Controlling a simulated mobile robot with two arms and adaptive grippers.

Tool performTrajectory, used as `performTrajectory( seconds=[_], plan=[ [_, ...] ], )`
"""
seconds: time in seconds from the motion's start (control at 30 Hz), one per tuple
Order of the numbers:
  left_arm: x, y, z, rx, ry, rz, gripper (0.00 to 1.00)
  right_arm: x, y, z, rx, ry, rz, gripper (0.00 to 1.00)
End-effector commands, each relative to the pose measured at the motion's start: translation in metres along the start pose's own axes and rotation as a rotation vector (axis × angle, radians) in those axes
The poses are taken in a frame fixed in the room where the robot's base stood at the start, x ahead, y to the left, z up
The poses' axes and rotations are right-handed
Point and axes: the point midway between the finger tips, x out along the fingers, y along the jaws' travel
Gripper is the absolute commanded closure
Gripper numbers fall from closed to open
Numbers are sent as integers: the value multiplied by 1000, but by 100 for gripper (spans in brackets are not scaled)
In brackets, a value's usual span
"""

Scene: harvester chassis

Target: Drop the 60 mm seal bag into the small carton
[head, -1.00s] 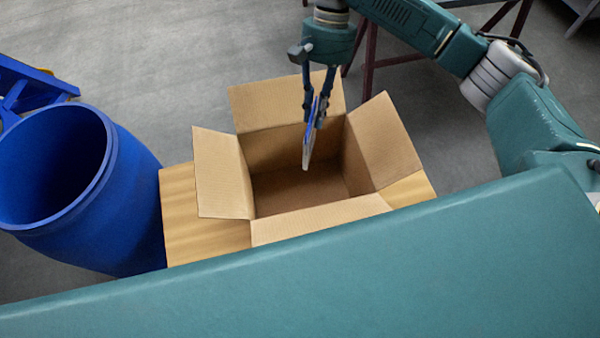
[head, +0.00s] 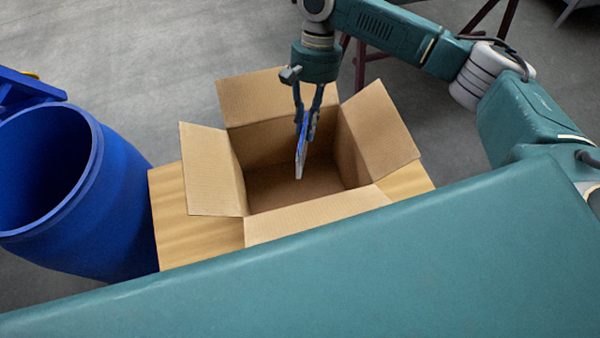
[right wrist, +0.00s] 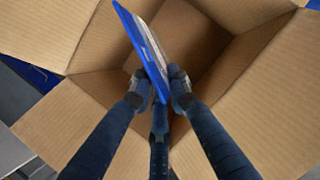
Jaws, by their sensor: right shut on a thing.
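The small carton (head: 298,190) stands open on a wooden surface, its flaps spread outward and its inside visible and empty in the head view. My right gripper (head: 306,122) is above the carton opening, pointing down, shut on the thin blue and white seal bag (head: 301,152). The bag hangs edge-on between the fingertips, over the carton's inside. In the right wrist view, the fingertips (right wrist: 160,90) pinch the bag (right wrist: 146,48), with the carton's walls and flaps (right wrist: 245,90) around it. The size print on the bag is not readable. My left gripper is not in view.
A blue open barrel (head: 110,200) stands left of the carton. The carton rests on a light wooden top (head: 195,235). A dark red metal frame (head: 362,65) stands behind, on the grey floor. A blue object (head: 25,90) is at the far left.

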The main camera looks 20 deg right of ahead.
Motion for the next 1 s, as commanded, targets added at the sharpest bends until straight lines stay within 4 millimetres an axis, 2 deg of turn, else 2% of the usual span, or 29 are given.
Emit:
performTrajectory(
  seconds=[0.17,0.2,0.3,0.67,0.77,1.0],
  plan=[
    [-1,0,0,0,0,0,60,-1,0,0,0,0,0,100],
    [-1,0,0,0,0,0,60,-1,0,0,0,0,0,82],
    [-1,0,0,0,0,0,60,-1,0,0,0,-1,0,62],
    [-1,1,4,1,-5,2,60,-4,0,0,1,0,0,62],
    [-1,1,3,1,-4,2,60,-16,0,0,1,0,-1,62],
    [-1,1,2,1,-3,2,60,-66,-1,0,0,1,-3,62]
  ],
)
